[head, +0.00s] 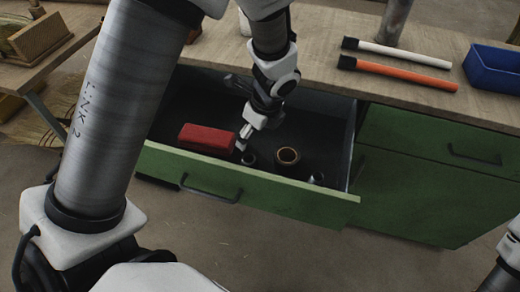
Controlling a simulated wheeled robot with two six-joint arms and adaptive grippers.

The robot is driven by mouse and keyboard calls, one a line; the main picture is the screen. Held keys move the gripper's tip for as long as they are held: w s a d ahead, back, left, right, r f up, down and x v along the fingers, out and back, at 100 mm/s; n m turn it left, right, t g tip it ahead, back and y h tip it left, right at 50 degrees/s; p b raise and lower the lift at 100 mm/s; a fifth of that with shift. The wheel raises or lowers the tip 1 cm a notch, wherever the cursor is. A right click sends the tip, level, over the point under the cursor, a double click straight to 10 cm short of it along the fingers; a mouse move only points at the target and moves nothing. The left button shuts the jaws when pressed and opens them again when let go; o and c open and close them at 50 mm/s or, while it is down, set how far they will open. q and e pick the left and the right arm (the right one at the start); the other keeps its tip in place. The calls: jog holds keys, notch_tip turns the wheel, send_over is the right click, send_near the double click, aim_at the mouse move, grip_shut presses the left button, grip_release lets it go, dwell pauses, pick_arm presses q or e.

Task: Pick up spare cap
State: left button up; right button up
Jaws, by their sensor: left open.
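My left gripper (243,138) reaches down into the open green drawer (250,190), with its fingers apart and nothing visible between them. A small dark cylindrical piece (250,158), which may be the spare cap, stands on the drawer floor just below and beside the fingertips. I cannot tell whether they touch. A dark round piece with a tan ring on top (288,156) sits to its right. A small grey-tipped piece (317,179) is near the drawer's right front. My right gripper is not in view.
A red box (206,139) lies in the drawer left of the gripper. On the worktop (430,105) are a white rod (400,53) and an orange rod (405,75), both black-ended, a blue bin (495,68) and a grey cylinder (393,20). The drawer's front panel and walls surround the gripper.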

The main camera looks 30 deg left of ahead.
pick_arm(q)
jog(key=b, duration=0.5)
send_near(249, 159)
jog(key=f+b, duration=0.1)
jog(key=f, duration=0.1)
jog(key=s+a+f+b, duration=0.1)
jog(key=f, duration=0.1)
jog(key=f+b, duration=0.2)
jog(key=shift+s+a+f, duration=0.15)
jog(key=shift+s+f, duration=0.1)
jog(key=shift+f, duration=0.1)
jog(key=shift+r, duration=0.1)
jog(key=c, duration=0.9)
